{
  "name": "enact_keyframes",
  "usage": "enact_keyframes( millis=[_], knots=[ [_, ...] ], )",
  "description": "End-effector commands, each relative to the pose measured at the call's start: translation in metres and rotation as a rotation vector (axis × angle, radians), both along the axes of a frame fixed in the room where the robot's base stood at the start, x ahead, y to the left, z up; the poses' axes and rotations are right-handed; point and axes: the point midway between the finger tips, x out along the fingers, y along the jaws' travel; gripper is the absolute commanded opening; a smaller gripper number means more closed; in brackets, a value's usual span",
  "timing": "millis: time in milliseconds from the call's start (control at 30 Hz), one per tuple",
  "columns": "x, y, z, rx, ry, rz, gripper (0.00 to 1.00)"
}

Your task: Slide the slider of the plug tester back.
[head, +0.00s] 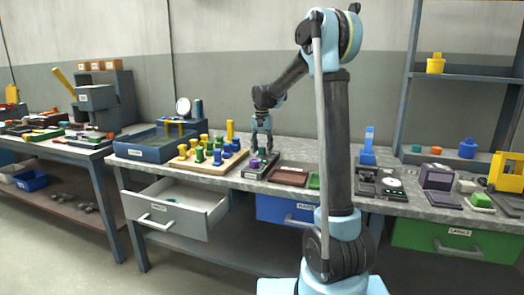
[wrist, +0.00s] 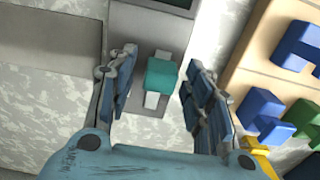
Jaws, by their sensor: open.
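The plug tester, a grey base (wrist: 139,22), shows at the top middle of the wrist view. A teal block (wrist: 162,75), which looks like its slider, sits across a pale strip at the near end of the base. My gripper (wrist: 160,82) is open, with one finger on each side of the teal block and a visible gap on both sides. In the head view, my gripper (head: 262,150) points down over the tester beside the peg board.
A wooden board (head: 190,163) with blue, green and yellow pieces stands left of the tester. A brown tray (head: 288,176) lies to its right. A grey drawer (head: 178,212) hangs open below the bench. A blue bin (head: 150,148) stands farther left.

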Motion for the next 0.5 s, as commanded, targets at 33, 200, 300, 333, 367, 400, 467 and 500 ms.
enact_keyframes(
  millis=[33,200,300,333,367,400,467,500],
  knots=[
    [0.0,0.0,-0.001,0.0,0.0,0.0,0.47],
    [0.0,0.0,-0.0015,0.0,0.0,0.0,0.47],
    [0.0,0.0,-0.0014,0.0,0.0,0.0,0.4],
    [0.0,0.0,-0.0014,0.0,0.0,0.0,0.33],
    [0.0,0.0001,-0.0014,0.0,0.0,0.0,0.26],
    [0.0,0.0001,-0.0013,0.0,0.0,0.0,0.17],
    [0.0001,0.0001,-0.0013,0.0,0.0,0.0,0.04],
    [0.0001,0.0001,-0.0013,0.0,0.0,0.0,0.0]
  ],
)
